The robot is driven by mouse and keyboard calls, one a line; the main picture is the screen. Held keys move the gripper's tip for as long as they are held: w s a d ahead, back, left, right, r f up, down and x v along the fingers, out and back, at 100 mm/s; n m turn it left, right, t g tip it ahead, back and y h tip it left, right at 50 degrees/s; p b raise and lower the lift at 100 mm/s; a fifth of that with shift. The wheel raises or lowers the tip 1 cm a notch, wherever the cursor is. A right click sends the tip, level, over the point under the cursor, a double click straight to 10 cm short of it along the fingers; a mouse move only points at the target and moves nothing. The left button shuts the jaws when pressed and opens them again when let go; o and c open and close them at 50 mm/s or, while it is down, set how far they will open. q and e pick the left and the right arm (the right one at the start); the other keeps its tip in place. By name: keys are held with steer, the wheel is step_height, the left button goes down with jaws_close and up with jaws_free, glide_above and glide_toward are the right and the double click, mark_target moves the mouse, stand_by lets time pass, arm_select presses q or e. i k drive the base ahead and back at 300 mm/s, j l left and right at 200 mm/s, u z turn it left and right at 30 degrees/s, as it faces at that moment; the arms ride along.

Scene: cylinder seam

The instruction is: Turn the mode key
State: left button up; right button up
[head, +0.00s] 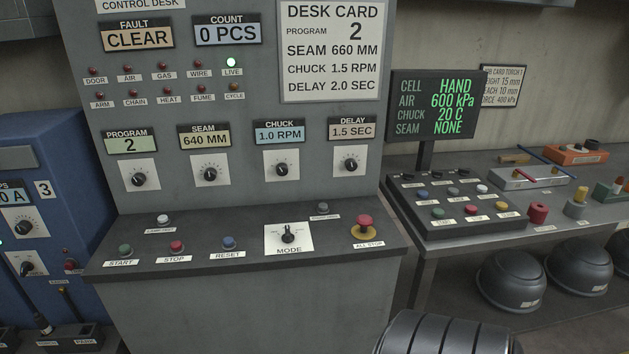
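The mode key (288,234) is a black knob with a pointer on a white plate marked MODE. It sits on the sloped ledge of the grey control desk, right of the blue reset button, and its pointer looks turned roughly upward in the head view. The small position marks on its plate are too small to read. Neither of my grippers shows in the head view, and nothing touches the key.
The red all-stop button (363,225) stands on a yellow base right of the key. Reset (229,243), stop (176,247) and start (125,250) buttons lie left. A monitor (436,104) reads HAND. A button box (458,205) stands on the right bench.

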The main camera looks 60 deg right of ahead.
mark_target(288, 237)
steer(key=z, duration=1.55)
